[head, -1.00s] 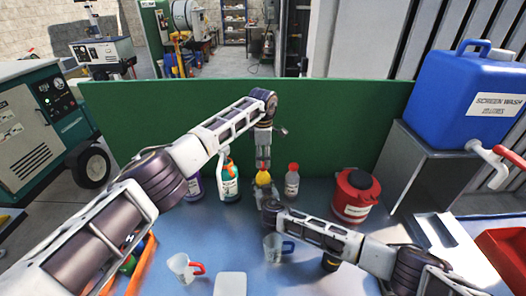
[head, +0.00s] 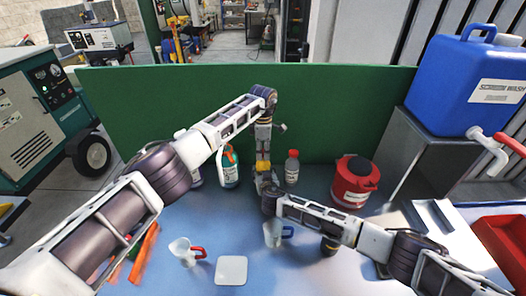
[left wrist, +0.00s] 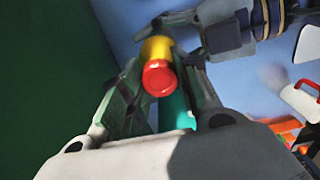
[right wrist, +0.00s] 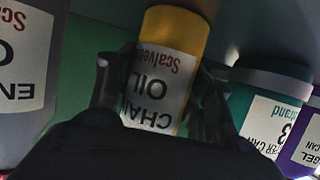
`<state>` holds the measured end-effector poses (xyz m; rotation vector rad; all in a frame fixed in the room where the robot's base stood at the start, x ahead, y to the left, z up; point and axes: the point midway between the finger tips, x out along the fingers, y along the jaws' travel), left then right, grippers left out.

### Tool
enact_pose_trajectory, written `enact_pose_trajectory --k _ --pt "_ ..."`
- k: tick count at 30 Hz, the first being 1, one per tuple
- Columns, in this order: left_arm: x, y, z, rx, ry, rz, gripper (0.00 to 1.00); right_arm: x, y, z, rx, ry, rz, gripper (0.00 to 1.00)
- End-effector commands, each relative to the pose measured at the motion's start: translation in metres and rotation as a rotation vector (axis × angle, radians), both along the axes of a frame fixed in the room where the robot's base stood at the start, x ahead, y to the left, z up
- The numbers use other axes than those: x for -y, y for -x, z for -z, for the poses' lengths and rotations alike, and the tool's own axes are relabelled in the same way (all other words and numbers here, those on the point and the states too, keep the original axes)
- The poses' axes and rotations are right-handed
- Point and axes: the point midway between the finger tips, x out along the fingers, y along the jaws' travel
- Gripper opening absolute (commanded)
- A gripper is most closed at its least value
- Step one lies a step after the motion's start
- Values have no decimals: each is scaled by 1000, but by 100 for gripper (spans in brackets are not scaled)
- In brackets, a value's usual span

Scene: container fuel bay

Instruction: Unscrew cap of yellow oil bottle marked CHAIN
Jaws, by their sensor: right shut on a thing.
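The yellow oil bottle (head: 263,167) stands on the blue bench and is mostly hidden by my grippers in the head view. Its label reads CHAIN OIL in the right wrist view (right wrist: 160,75). My right gripper (right wrist: 160,95) is shut on the bottle's body, one finger on each side. The red cap (left wrist: 158,77) faces the camera in the left wrist view. My left gripper (left wrist: 160,80) is above the bottle, pointing down, with its fingers apart on either side of the cap. I cannot tell whether they touch it.
A grey red-capped bottle (head: 292,167) stands close right, and a teal bottle (head: 230,168) left. A red can (head: 355,182) is further right. The green panel (head: 340,110) stands behind.

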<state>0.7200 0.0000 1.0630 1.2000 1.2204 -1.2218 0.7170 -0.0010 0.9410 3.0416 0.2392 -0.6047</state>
Motion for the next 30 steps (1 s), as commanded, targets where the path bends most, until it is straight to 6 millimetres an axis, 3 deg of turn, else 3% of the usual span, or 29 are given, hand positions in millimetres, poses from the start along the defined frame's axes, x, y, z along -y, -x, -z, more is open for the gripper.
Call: enact_pose_trajectory --k 5,14,30 --pt "0 0 0 -1 0 0 2 1 0 2 -3 1 2 0" --pt "0 0 0 -1 -2 -57 2 1 0 2 -3 1 2 0" --pt "0 1 -1 -3 -8 -475 2 1 0 2 -3 1 3 0"
